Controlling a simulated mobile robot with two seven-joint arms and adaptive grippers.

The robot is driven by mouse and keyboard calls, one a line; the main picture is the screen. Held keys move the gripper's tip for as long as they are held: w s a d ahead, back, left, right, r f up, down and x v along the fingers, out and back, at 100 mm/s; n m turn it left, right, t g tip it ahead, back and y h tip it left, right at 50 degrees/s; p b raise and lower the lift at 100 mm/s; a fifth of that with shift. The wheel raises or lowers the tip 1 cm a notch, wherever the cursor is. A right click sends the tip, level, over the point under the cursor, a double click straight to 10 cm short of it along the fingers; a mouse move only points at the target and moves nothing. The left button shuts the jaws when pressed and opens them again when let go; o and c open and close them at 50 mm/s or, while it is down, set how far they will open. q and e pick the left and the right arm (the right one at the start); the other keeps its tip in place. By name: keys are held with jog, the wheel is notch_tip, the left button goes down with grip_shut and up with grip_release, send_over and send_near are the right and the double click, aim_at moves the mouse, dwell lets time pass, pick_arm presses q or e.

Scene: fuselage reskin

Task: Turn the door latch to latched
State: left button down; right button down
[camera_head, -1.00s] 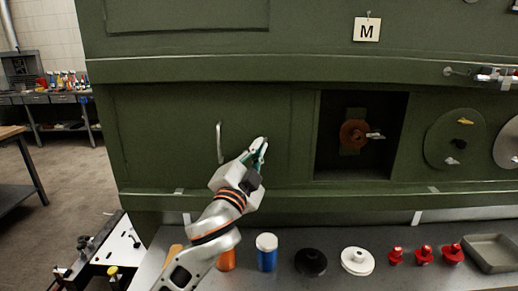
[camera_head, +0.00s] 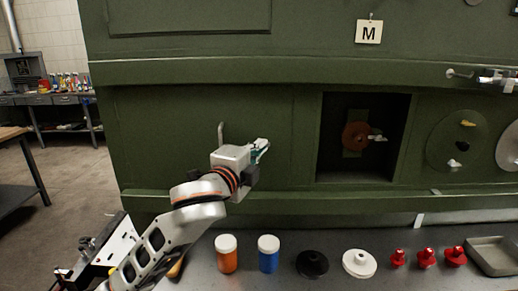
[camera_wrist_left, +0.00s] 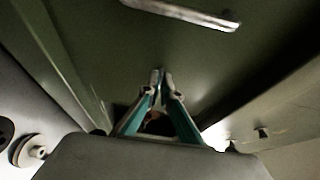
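A green door panel (camera_head: 150,125) carries a thin silver upright handle (camera_head: 221,134), which also shows at the top of the left wrist view (camera_wrist_left: 190,12). My left gripper (camera_head: 264,147) is just right of this handle, at the panel's face. In the left wrist view its teal-backed fingers (camera_wrist_left: 161,78) converge, with their tips almost together and nothing clearly visible between them. I cannot make out a separate latch at the fingertips; the gripper may hide it. Whether the tips touch the panel is unclear. My right gripper is not in view.
Right of the door is a dark recess (camera_head: 337,160) with a brown disc (camera_head: 356,136). Below, a grey bench (camera_head: 320,240) holds an orange jar (camera_head: 227,254), a blue jar (camera_head: 268,254), black and white discs, red knobs and a tray (camera_head: 494,254). A ledge (camera_head: 300,200) runs beneath the door.

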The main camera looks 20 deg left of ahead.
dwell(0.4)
pick_arm(q)
jog(key=c, duration=2.3)
grip_release()
jog(key=s, duration=0.7)
jog(key=shift+s+a, duration=0.25)
jog(key=shift+a, duration=0.1)
